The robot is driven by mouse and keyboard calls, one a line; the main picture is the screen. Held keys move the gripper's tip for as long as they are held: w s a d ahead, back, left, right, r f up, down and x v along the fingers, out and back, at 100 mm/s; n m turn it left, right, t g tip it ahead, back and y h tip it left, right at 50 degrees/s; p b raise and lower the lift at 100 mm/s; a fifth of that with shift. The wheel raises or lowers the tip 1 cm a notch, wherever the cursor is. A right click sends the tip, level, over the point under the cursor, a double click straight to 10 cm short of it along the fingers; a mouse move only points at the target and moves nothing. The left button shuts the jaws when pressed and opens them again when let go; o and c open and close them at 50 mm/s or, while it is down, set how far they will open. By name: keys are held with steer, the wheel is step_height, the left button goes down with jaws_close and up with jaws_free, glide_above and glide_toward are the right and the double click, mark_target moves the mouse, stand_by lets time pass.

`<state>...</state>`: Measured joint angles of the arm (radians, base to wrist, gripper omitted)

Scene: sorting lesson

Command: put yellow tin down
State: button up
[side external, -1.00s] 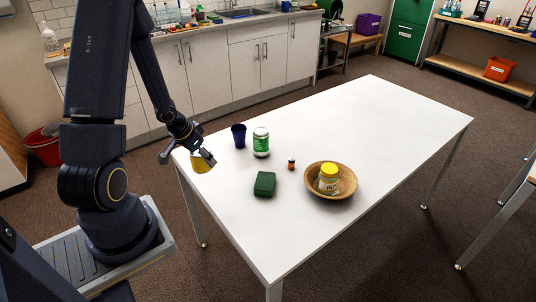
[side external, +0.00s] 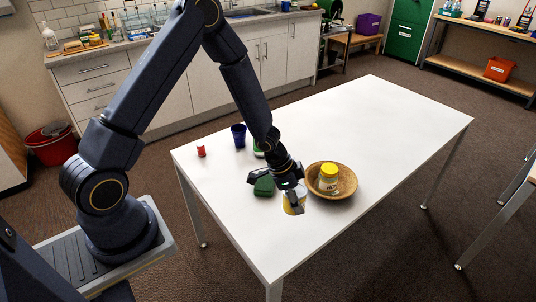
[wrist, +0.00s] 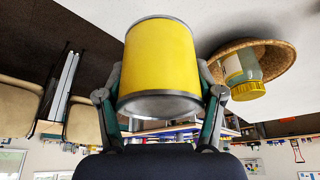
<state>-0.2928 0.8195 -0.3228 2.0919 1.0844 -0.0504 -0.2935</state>
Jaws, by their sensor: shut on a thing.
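The yellow tin (wrist: 160,60) is between the fingers of my gripper (wrist: 160,98) in the wrist view, with metal rims at both ends. The fingers and wrist hide part of the tin. I cannot tell whether its base touches the white table (side external: 370,130).
The woven bowl (side external: 345,190) holds a yellow-lidded jar (side external: 328,180). A dark green block (side external: 264,187) is close behind my gripper. A blue cup (side external: 238,135), a mostly hidden green-labelled jar (side external: 258,152) and a small red thing (side external: 201,151) stand farther left. The table's right half is clear.

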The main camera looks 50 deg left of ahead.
steer(key=shift+m, duration=0.5)
steer(key=shift+s+d+f, duration=0.15)
steer(key=shift+d+f, duration=0.5)
steer(key=shift+f, duration=0.8)
steer(key=shift+s+d+f, duration=0.15)
steer(key=shift+d+f, duration=0.55)
steer(key=shift+f, duration=0.7)
steer(key=shift+s+d+f, duration=0.15)
steer(key=shift+d+f, duration=0.5)
steer(key=shift+f, duration=0.8)
steer(key=shift+f, duration=0.15)
steer(key=o, duration=1.4)
